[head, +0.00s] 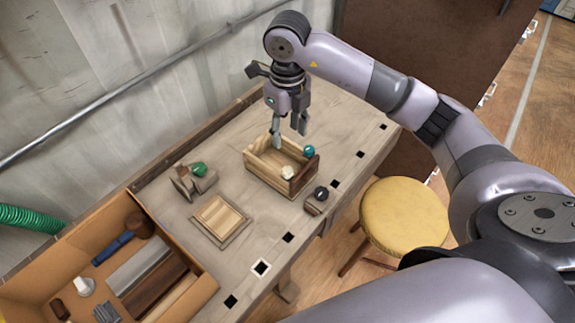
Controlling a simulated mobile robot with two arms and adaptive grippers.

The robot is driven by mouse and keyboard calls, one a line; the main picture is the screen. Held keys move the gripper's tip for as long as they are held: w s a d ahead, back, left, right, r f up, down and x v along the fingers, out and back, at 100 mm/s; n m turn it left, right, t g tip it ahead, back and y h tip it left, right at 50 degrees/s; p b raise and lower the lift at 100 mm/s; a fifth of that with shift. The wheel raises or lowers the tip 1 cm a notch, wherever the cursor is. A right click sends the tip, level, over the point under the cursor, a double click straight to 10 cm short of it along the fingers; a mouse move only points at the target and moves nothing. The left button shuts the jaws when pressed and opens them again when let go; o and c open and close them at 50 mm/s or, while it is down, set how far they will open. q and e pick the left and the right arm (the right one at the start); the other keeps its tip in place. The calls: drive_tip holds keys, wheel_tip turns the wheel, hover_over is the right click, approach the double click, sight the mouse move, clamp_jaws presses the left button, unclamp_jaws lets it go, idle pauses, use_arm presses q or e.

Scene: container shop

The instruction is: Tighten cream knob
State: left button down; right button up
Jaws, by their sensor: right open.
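A small cream knob (288,172) shows at the near right part of an open wooden box (262,173) on the workbench. A teal knob (309,151) sits at the box's right corner. My right gripper (288,135) points down over the back of the box, its two fingers apart with nothing between them. It is behind the cream knob in the picture and apart from it. Whether a fingertip touches the box wall I cannot tell. My left gripper is not in view.
On the workbench (230,255) lie a wooden panel (221,219), a clamp with a green knob (199,169) and a dark-knobbed block (317,200). A tool tray (205,290) fills the left end. A yellow stool (403,217) stands in front. A wall is behind.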

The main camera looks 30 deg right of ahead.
sight(288, 170)
wheel_tip(288, 170, down, 14)
drive_tip(key=p, duration=0.3)
drive_tip(key=shift+c, duration=0.6)
clamp_jaws()
